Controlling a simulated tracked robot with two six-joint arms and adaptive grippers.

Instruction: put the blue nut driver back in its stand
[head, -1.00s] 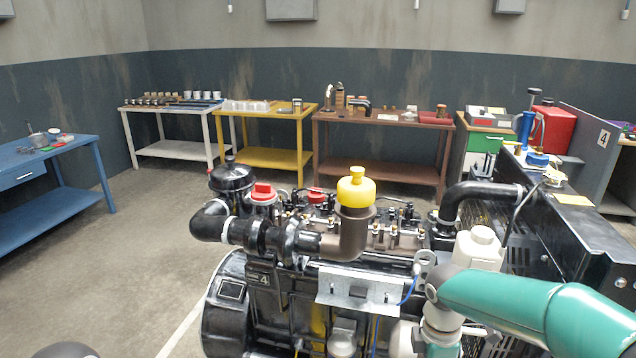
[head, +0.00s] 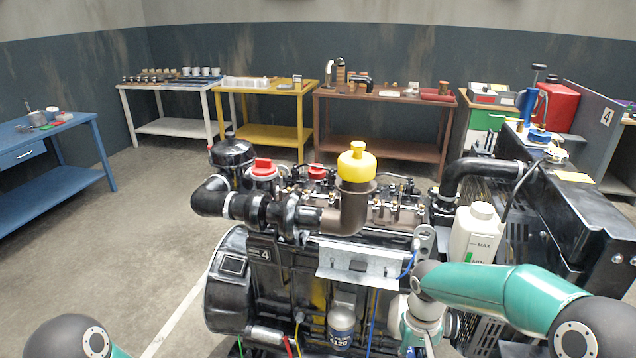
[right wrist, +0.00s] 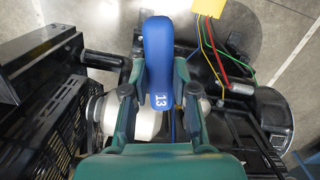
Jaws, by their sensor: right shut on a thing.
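The blue nut driver (right wrist: 158,60) shows in the right wrist view as a blue handle marked 13. My right gripper (right wrist: 159,85) is shut on it, one finger on each side of the handle. The handle reaches toward the top of that view, past the fingertips; any shaft is hidden. In the head view my teal right arm comes in from the right and bends down beside the engine; its fingers and the driver are out of that picture. My left gripper is out of view; only a rounded arm part shows at bottom left. I cannot make out the stand.
The black engine (head: 270,285) fills the middle, with a metal bracket (head: 357,262) on its side. A white coolant tank (head: 474,235) and black radiator (head: 575,220) stand close to my right arm. A yellow box (right wrist: 208,7) with coloured wires shows in the wrist view.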

